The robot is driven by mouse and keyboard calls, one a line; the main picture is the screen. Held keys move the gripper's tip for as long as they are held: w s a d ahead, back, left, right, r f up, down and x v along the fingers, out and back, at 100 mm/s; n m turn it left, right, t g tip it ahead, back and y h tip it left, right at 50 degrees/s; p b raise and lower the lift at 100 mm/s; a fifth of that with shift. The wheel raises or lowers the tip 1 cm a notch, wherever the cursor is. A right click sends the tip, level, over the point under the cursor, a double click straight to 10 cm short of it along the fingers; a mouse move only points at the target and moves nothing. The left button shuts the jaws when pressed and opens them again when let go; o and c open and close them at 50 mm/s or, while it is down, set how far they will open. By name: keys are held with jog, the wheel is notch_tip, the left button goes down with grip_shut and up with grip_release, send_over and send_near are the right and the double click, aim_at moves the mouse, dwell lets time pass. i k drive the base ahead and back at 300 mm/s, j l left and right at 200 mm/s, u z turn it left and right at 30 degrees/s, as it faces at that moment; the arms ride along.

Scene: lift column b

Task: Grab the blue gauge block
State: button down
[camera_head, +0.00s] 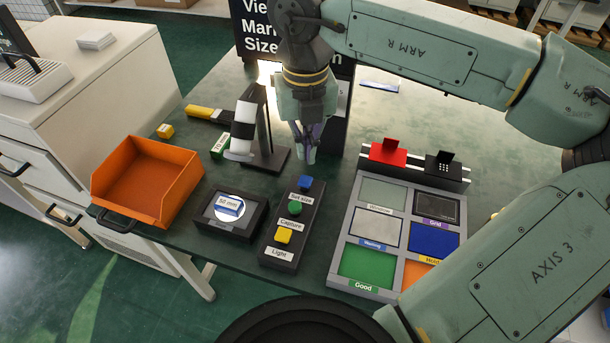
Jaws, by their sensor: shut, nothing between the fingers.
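The blue gauge block (230,206), with a white label that seems to read 50 mm, lies on a bright round patch of a dark square box (220,231) at the front left of the table. My gripper (306,154) points down over the back middle of the table, beside a dark stand. It is shut and empty. It is behind and to the right of the blue block, well apart from it. Nothing covers the block.
An orange bin (147,178) stands left. A button panel (292,228) is right of the box. A stand (265,157) with a black-and-white part is close to my gripper. A sectioned tray (350,232) lies right.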

aim_at(225, 205)
jog(key=k, duration=1)
